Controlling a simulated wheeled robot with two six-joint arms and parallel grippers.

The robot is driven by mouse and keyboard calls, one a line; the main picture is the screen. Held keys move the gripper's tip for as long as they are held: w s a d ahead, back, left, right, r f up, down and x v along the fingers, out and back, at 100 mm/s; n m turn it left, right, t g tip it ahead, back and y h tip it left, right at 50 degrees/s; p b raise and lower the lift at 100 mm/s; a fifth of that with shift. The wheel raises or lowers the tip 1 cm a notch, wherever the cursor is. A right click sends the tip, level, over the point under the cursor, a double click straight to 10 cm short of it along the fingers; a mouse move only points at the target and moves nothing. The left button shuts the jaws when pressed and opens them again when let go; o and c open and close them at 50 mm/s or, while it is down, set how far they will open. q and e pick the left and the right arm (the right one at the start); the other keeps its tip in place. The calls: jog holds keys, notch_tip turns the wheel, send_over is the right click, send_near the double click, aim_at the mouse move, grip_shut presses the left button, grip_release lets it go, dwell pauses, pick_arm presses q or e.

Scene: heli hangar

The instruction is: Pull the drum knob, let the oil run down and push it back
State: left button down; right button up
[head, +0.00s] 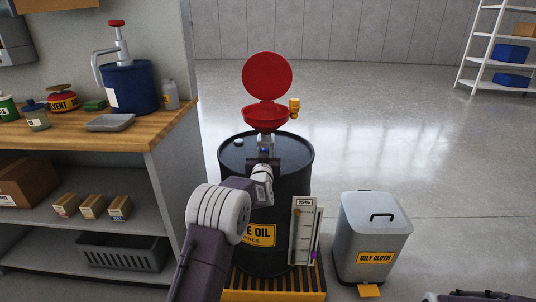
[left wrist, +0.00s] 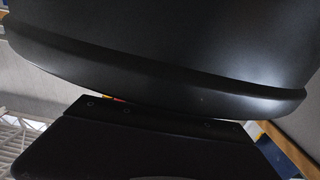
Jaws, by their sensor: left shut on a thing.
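A black oil drum (head: 292,172) stands on a yellow and black striped base. A red funnel (head: 264,117) with its round red lid raised sits on the drum's top. A yellow-orange fitting (head: 295,107) is at the funnel's right side. My left gripper (head: 265,143) is at the front of the drum's top, just below the funnel. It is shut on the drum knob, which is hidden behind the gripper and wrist. My right gripper is out of view; part of my right arm shows at the lower right.
A gauge board (head: 304,231) reading about 25% stands at the drum's right front. A grey oily-cloth bin (head: 374,238) stands right of it. A wooden-topped bench (head: 140,134) with a blue drum and pump (head: 130,87) is at left.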

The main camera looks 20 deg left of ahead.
pick_arm(q)
jog(key=c, duration=1.5)
grip_release()
jog(key=shift+r, duration=0.25)
jog(key=o, duration=0.4)
jog(key=shift+w+f, duration=0.2)
jog(key=shift+s, duration=0.15)
jog(key=shift+s+d, duration=0.15)
jog(key=shift+s, duration=0.2)
jog(key=p+v, duration=0.2)
jog(key=v, duration=0.3)
jog(key=shift+s+d+r, duration=0.1)
jog(key=shift+s, duration=0.3)
jog(key=shift+s+d+f+b, duration=0.15)
jog(key=shift+s+f+b, duration=0.3)
jog(key=shift+b, duration=0.45)
jog(key=shift+s+d+r, duration=0.15)
jog(key=shift+s+r, duration=0.1)
jog(key=shift+s, duration=0.35)
jog(key=shift+r, duration=0.1)
